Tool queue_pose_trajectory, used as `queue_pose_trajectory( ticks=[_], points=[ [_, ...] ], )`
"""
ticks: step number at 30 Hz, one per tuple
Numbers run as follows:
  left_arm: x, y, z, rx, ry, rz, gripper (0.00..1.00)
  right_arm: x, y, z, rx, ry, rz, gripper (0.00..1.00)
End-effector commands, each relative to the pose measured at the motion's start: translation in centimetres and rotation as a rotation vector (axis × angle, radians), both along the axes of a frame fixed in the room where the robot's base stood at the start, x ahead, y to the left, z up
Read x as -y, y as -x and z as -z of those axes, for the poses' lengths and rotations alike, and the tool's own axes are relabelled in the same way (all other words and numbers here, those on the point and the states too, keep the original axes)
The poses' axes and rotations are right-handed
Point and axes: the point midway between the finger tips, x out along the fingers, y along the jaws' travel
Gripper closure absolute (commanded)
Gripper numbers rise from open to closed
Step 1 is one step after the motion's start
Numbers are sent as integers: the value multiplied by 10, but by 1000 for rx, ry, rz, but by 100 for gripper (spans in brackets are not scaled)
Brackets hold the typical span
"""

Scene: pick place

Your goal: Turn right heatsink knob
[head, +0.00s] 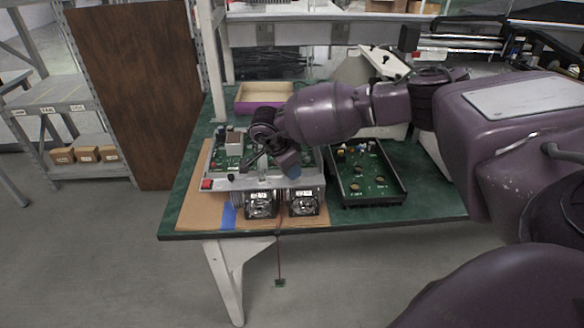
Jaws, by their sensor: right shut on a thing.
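A green circuit board unit (228,184) in a grey metal frame lies on brown cardboard on the bench. Two square heatsink fans sit along its front edge, the left fan (260,206) and the right fan (303,204). My right gripper (258,162) reaches in from the right and points down over the board, behind the fans. It is shut on the right heatsink knob, which is too small and covered by the gripper to see clearly. My left gripper is out of view.
A black open tray with a green board (364,178) stands right of the unit. A shallow purple-edged box (263,94) is at the back. A cable with a small plug (280,283) hangs off the front edge. The bench's front right is clear.

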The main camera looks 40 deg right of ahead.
Motion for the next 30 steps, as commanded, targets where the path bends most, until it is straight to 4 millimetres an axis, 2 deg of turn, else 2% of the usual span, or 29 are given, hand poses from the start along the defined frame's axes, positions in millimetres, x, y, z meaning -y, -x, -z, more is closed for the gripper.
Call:
queue_pose_trajectory(
  ticks=[18, 30],
  points=[
    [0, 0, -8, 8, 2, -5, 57, 0, 5, 1, -2, -2, -578, 100],
    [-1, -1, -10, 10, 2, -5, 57, 1, 7, 2, -4, -3, -838, 100]
  ],
)
